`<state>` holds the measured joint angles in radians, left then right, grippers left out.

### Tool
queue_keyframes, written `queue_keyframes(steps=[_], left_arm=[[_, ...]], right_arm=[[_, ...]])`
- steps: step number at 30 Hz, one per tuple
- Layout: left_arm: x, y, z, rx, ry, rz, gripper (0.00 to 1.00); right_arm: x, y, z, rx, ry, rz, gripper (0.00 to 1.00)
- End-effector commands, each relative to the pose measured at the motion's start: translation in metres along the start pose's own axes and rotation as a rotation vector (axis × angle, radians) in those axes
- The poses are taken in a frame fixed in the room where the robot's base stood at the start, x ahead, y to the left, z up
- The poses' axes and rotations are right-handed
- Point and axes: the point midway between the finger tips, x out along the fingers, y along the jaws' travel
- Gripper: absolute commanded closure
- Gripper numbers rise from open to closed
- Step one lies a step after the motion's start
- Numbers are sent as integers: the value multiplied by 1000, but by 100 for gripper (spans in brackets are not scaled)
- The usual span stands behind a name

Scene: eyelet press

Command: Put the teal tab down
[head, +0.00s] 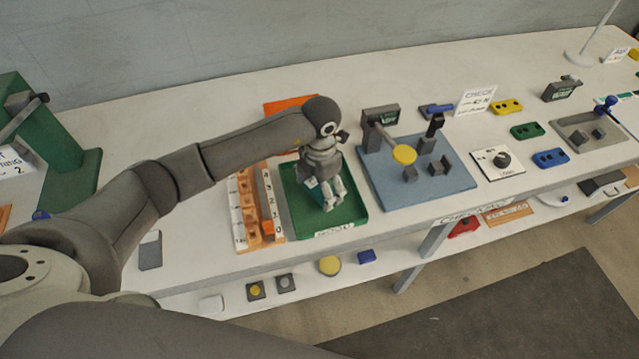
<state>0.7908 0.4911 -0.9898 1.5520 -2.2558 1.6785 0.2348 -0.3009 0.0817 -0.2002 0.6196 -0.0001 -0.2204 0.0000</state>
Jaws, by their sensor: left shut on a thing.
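My left gripper (332,200) points down over the green tray (356,208), with its fingertips low over the tray's middle. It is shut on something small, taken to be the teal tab. My right gripper is not in view.
An orange rack (276,205) with numbered slots stands left of the tray. A blue-grey press plate (458,180) with a yellow disc (404,154) is close on the right. An orange sheet (283,105) lies behind. Bare white tabletop (220,105) is free at the back left.

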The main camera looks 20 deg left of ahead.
Motion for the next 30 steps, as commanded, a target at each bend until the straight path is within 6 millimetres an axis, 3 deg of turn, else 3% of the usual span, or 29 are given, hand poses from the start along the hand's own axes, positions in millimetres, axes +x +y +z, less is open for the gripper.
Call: queue_keyframes(steps=[2, 14, 15, 18, 30], left_arm=[[4, 0, 0, -1, -1, -2, 38], [13, 0, 1, 0, -3, 1, 38], [11, 0, 1, 0, -3, 1, 15], [10, 0, 1, 0, -3, 0, 2], [9, 0, 1, -1, -3, 0, 0]], right_arm=[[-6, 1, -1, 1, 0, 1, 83], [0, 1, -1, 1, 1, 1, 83], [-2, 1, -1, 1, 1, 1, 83], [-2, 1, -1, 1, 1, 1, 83], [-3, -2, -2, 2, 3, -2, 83]])
